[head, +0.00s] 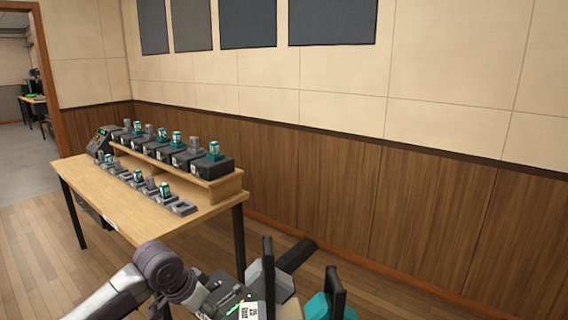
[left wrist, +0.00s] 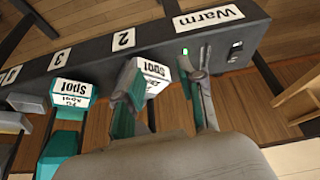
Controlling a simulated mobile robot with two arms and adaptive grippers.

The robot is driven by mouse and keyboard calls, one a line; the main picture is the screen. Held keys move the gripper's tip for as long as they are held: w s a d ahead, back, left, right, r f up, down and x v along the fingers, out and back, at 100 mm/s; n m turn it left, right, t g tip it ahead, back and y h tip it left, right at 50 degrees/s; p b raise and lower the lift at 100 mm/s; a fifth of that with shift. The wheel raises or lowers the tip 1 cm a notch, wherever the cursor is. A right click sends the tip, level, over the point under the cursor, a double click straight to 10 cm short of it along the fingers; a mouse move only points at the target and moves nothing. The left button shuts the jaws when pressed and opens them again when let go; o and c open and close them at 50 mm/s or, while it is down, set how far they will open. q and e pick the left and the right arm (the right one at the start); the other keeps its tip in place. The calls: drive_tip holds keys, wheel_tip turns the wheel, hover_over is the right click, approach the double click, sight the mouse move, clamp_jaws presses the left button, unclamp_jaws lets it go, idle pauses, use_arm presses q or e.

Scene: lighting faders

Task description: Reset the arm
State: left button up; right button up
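My left arm comes in from the left at the bottom of the head view. My left gripper (left wrist: 164,66) shows its two fingers apart in the left wrist view. The left finger is beside a grey block labelled "Spot" (left wrist: 154,70); I cannot tell whether they touch. The right finger is near a small green light on a dark panel (left wrist: 235,55) labelled "Warm". A teal block labelled "Spot" (left wrist: 74,90) stands further left. In the head view a grey block (head: 262,278) and a teal block (head: 317,306) stand by dark uprights. My right gripper is not visible.
A wooden table (head: 95,184) stands at the left with a raised shelf (head: 215,188). It carries several dark boxes and grey and teal blocks. A wood-panelled wall (head: 420,210) runs behind, with a doorway at far left. Open floor (head: 45,265) lies in front of the table.

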use_arm(q)
drive_tip(key=a+f+n, duration=0.3)
drive_tip(key=f+n, duration=0.1)
drive_tip(key=f, duration=1.7)
drive_tip(key=s+a+f+y+p, duration=0.1)
drive_tip(key=s+a+f, duration=0.1)
drive_tip(key=s+f, duration=0.45)
drive_tip(key=s+a+f+y, duration=0.1)
drive_tip(key=s+f, duration=0.3)
drive_tip(key=f, duration=0.5)
drive_tip(key=s+f+g, duration=0.1)
drive_tip(key=s+f, duration=0.4)
drive_tip(key=s, duration=0.8)
drive_tip(key=s+f+g+p, duration=0.1)
drive_tip(key=s+f, duration=0.5)
drive_tip(key=s, duration=0.8)
drive_tip(key=s+f+g+y, duration=0.1)
drive_tip(key=s+f, duration=0.4)
drive_tip(key=s, duration=0.8)
drive_tip(key=shift+s+f+n, duration=0.15)
drive_tip(key=shift+f+n, duration=0.15)
drive_tip(key=shift+f, duration=0.05)
use_arm(e)
drive_tip(key=shift+w+r, duration=0.2)
drive_tip(key=shift+r, duration=0.95)
